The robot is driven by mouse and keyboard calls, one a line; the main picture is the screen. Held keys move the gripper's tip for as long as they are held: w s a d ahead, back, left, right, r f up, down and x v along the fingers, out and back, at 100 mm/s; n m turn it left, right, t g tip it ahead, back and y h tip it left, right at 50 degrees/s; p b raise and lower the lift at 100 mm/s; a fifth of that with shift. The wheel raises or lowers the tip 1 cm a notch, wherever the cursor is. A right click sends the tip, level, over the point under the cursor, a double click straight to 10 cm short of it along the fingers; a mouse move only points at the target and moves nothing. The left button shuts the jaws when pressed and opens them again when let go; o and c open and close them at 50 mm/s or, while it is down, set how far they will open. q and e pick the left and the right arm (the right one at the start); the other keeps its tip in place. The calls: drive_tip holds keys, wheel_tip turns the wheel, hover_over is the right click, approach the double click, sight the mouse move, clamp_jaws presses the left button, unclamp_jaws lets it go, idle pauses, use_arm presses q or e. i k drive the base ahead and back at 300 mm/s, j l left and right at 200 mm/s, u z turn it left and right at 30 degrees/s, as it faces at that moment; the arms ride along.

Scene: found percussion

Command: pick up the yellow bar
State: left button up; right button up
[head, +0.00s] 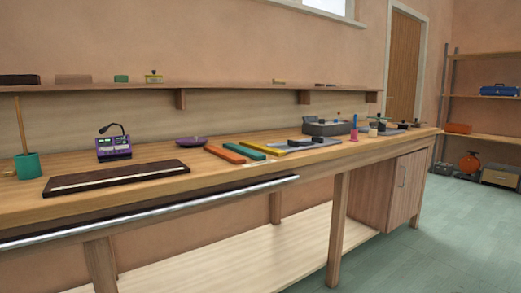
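The yellow bar (263,146) lies flat on the long wooden workbench (165,160), near the middle of the head view. A teal bar (255,151) lies just to its left, and an orange bar (225,154) lies left of the teal one. Grey pieces (312,143) lie close to its right. Neither of my grippers is in view.
A grey tray (328,128) stands to the right. A metal rail (160,211) runs along the front. Open floor (430,235) lies right.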

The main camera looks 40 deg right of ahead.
sight(265, 149)
drive_tip(key=i+l, duration=0.2)
drive_tip(key=l, duration=0.15)
drive_tip(key=i+l+u, duration=0.1)
drive_tip(key=l, duration=0.25)
drive_tip(key=i+l, duration=0.25)
drive_tip(key=l+u, duration=0.05)
drive_tip(key=l, duration=0.05)
